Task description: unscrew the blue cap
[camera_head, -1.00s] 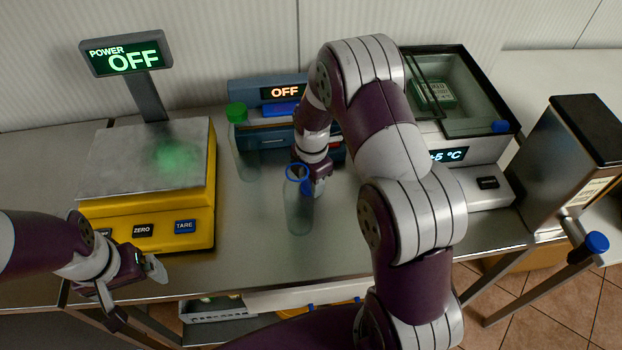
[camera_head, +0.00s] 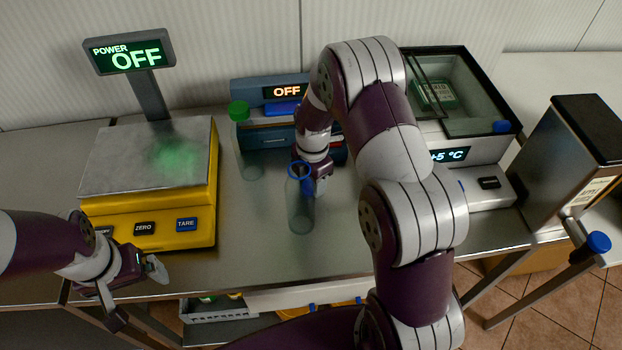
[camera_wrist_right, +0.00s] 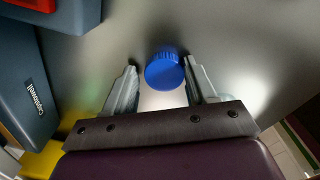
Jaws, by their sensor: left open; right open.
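A clear bottle (camera_head: 301,212) stands upright near the counter's front edge. A blue ring shape (camera_head: 300,170) shows at its top, with a small blue patch just below; I cannot tell there which is the cap. In the right wrist view the ridged blue cap (camera_wrist_right: 165,70) is plain, between the fingertips of my right gripper (camera_wrist_right: 160,66). That gripper is open, with a small gap beside the cap at the left finger and almost none at the right. My left gripper (camera_head: 136,293) is open and empty at the counter's front edge, left of the bottle.
A green-capped clear bottle (camera_head: 239,111) stands behind and left. The yellow scale (camera_head: 160,234) is at left, a blue-grey device (camera_head: 262,138) reading OFF behind. A glass-topped chiller (camera_head: 478,178) and a metal dispenser (camera_head: 552,170) are at right. Counter between scale and bottle is clear.

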